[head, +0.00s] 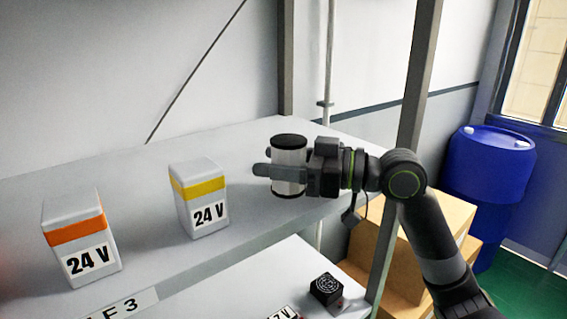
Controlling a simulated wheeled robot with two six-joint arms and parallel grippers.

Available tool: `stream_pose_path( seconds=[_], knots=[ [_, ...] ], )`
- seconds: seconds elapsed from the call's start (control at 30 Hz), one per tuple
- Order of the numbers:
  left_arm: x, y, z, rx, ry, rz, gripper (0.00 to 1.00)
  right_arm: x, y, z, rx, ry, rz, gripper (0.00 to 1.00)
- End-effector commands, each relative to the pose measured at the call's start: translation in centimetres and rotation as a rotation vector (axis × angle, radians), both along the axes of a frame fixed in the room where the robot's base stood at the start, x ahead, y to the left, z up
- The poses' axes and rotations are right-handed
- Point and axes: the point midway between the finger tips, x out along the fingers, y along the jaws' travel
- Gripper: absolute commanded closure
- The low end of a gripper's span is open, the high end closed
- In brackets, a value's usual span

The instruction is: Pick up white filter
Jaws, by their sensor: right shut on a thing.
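The white filter (289,157) is a small upright cylinder with a dark top cap and a dark lower rim. My right gripper (270,166) comes in from the right and is shut on the filter, its fingers around the cylinder's sides. The filter is at the right part of the upper shelf (130,172); I cannot tell whether its base touches the shelf. My left gripper is not in view.
A yellow-banded 24 V box (200,197) and an orange-banded 24 V box (80,236) stand left of the filter. A shelf post (407,130) rises close to my right arm. A small black fan-like box (326,288) sits on the lower shelf. A blue barrel (488,180) and cardboard boxes (455,213) are right.

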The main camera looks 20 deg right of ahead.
Motion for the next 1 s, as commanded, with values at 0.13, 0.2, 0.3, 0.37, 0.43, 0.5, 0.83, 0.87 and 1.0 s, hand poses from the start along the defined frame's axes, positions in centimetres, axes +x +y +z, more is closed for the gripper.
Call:
stream_pose_path(
  seconds=[0.13, 0.2, 0.3, 0.37, 0.43, 0.5, 0.83, 0.87, 1.0],
  knots=[
    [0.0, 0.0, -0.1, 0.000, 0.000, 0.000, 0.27, 0.0, 0.0, 0.4, 0.000, -0.001, 0.000, 0.73],
    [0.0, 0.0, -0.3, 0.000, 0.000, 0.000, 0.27, 0.0, 0.0, 0.9, -0.001, -0.003, 0.001, 0.73],
    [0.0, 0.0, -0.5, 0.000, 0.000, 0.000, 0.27, 0.0, 0.0, 1.8, 0.000, -0.004, 0.000, 0.73],
    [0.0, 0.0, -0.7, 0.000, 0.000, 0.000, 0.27, 0.0, 0.0, 2.5, -0.001, -0.005, 0.000, 0.73],
    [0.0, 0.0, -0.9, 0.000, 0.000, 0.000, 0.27, 0.0, 0.0, 3.3, -0.001, -0.004, 0.000, 0.73],
    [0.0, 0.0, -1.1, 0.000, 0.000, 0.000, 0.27, 0.0, 0.0, 4.2, 0.000, -0.004, 0.001, 0.73],
    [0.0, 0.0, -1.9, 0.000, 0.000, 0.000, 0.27, 0.0, 0.0, 8.3, 0.000, -0.004, 0.000, 0.73],
    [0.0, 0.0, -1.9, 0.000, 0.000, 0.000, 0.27, 0.0, 0.0, 8.6, -0.001, -0.003, 0.000, 0.73],
    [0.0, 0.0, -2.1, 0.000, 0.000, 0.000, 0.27, 0.0, 0.0, 9.6, 0.000, -0.001, 0.000, 0.73]
  ],
)
